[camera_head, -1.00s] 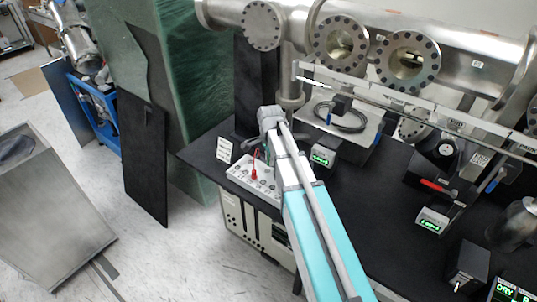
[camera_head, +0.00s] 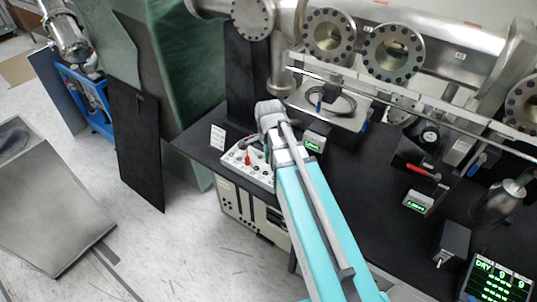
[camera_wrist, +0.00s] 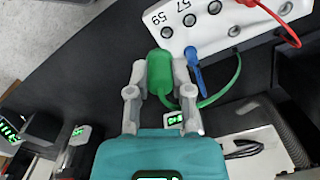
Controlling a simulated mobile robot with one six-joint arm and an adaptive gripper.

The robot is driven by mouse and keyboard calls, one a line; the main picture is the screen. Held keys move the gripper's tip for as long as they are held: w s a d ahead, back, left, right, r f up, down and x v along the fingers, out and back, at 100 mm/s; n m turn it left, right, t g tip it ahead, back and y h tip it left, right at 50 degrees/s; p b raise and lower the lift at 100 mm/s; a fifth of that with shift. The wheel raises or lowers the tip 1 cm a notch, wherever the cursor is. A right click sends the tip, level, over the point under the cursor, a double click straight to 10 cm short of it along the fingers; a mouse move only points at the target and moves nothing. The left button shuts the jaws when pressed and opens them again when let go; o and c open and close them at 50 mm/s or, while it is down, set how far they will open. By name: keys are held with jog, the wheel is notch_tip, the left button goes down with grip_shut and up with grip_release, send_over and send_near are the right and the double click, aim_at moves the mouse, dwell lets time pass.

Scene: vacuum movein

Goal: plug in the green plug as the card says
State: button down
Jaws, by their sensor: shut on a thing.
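The green plug (camera_wrist: 160,68) is held between the two grey fingers of my gripper (camera_wrist: 161,80) in the wrist view. Its green cable loops off to the right. The plug's front lies close to the edge of the white socket panel (camera_wrist: 225,36); I cannot tell whether it touches. The panel has a row of round sockets, with "59" and "57" printed by two of them. In the head view, my gripper (camera_head: 268,130) is over the far side of the panel (camera_head: 235,166) and the green plug is mostly hidden. A small white card (camera_head: 217,137) stands left of the panel, its text unreadable.
A blue plug (camera_wrist: 193,58) sits at the panel just right of the green one. A red cable (camera_wrist: 289,36) arches over the panel's right part; the red plug (camera_head: 247,160) shows in the head view. A small green-lit display box (camera_head: 314,143) stands right of my gripper on the black table.

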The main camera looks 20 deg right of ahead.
dwell(0.4)
notch_tip(320, 180, down, 3)
jog(key=b, duration=0.2)
jog(key=shift+r+b, duration=0.2)
jog(key=shift+b, duration=0.1)
jog(key=shift+r, duration=0.1)
